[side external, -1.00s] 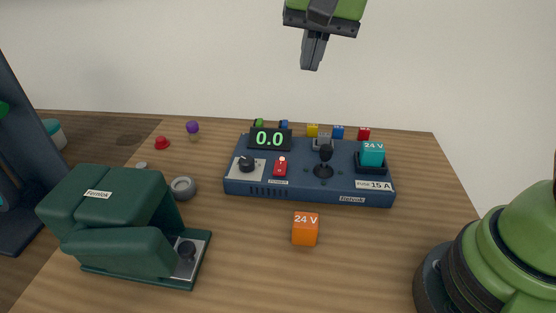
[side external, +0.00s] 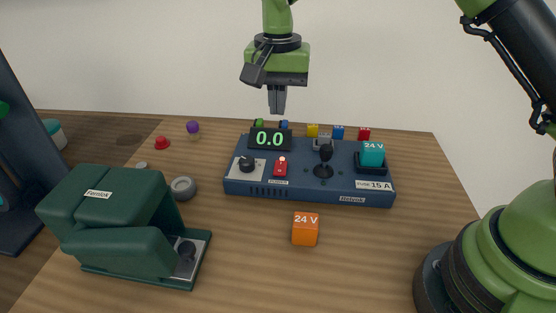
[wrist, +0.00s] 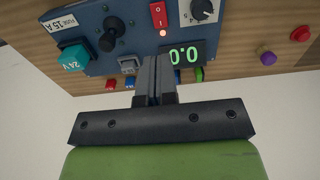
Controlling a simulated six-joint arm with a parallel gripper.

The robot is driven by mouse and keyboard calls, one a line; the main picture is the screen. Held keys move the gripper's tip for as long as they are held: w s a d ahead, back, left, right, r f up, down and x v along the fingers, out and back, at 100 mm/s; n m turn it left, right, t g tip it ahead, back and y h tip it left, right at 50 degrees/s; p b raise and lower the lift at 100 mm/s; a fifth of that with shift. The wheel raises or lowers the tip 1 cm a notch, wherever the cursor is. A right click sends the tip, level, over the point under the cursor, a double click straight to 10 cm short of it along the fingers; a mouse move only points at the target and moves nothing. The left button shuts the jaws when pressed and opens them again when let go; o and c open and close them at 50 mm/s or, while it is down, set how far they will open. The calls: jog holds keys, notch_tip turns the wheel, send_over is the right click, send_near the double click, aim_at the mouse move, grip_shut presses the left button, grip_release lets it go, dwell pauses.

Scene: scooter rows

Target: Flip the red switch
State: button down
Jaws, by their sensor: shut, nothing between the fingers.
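The red switch (side external: 281,168) sits on the front left part of the blue control panel (side external: 310,196), between a black knob and a black joystick. It has a small light spot at its top. In the wrist view the red switch (wrist: 158,14) is near the top edge, beyond my fingertips. My gripper (side external: 277,112) is shut and empty, pointing down above the back of the panel near the display. In the wrist view my shut gripper (wrist: 155,62) reaches over the panel's back edge. It looks apart from the switch.
The display (side external: 270,139) reads 0.0. A teal 24 V block (side external: 372,154) sits in a black socket at the panel's right. An orange 24 V block (side external: 305,229) and a green Fernlok device (side external: 115,222) stand in front. Small coloured blocks line the back.

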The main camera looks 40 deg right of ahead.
aim_at(280, 165)
notch_tip(280, 165, down, 13)
jog(key=shift+f, duration=0.15)
dwell(0.5)
jog(key=shift+s+f+t+h, duration=0.15)
jog(key=shift+f+t+h, duration=0.35)
jog(key=shift+f+h, duration=0.1)
jog(key=shift+r, duration=0.1)
jog(key=shift+w+d+r, duration=0.3)
jog(key=shift+w+d, duration=0.25)
jog(key=shift+w, duration=0.1)
jog(key=shift+s, duration=0.1)
notch_tip(280, 165, up, 14)
jog(key=s+a, duration=0.1)
jog(key=a, duration=0.1)
